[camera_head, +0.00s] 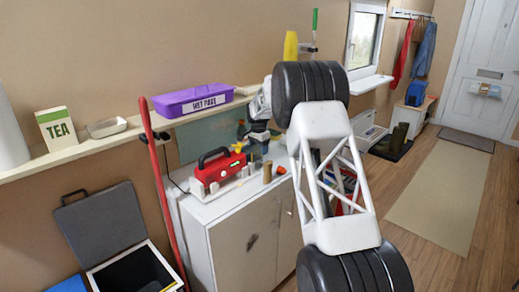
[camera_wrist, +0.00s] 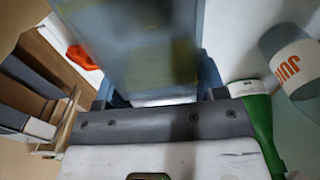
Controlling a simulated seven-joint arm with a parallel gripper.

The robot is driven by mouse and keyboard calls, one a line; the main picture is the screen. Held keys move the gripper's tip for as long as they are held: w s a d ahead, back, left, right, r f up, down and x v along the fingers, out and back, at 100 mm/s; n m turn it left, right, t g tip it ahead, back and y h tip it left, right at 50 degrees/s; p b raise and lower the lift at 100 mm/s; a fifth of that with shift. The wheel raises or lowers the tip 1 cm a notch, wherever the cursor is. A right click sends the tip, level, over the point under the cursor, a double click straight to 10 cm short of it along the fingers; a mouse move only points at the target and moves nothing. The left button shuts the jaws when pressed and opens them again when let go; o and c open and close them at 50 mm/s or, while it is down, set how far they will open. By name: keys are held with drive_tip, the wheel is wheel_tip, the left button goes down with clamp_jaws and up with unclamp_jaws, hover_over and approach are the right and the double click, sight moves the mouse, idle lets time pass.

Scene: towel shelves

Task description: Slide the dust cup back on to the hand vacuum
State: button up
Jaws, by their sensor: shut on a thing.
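In the wrist view, a blurred, blue-grey, see-through piece that looks like the dust cup (camera_wrist: 135,45) fills the space in front of my gripper (camera_wrist: 155,97). My gripper is shut on it. In the head view, my gripper (camera_head: 258,134) is small and partly hidden by my arm, over the back of the white cabinet. I cannot make out the hand vacuum for certain in either view. The cup's far end and any contact with other things are hidden or blurred.
The white cabinet (camera_head: 213,214) holds a red item with a black handle (camera_head: 220,170) and small loose items. A shelf (camera_head: 95,143) with a purple box (camera_head: 193,100) runs above. A green bottle (camera_wrist: 255,115) and a labelled bottle (camera_wrist: 290,62) stand close at right in the wrist view.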

idle(0.3)
drive_tip(key=o, duration=1)
drive_tip(key=shift+o, duration=0.2)
drive_tip(key=shift+r, duration=0.1)
drive_tip(key=shift+s+a+r, duration=0.1)
drive_tip(key=shift+s+r, duration=0.05)
drive_tip(key=shift+r, duration=3.65)
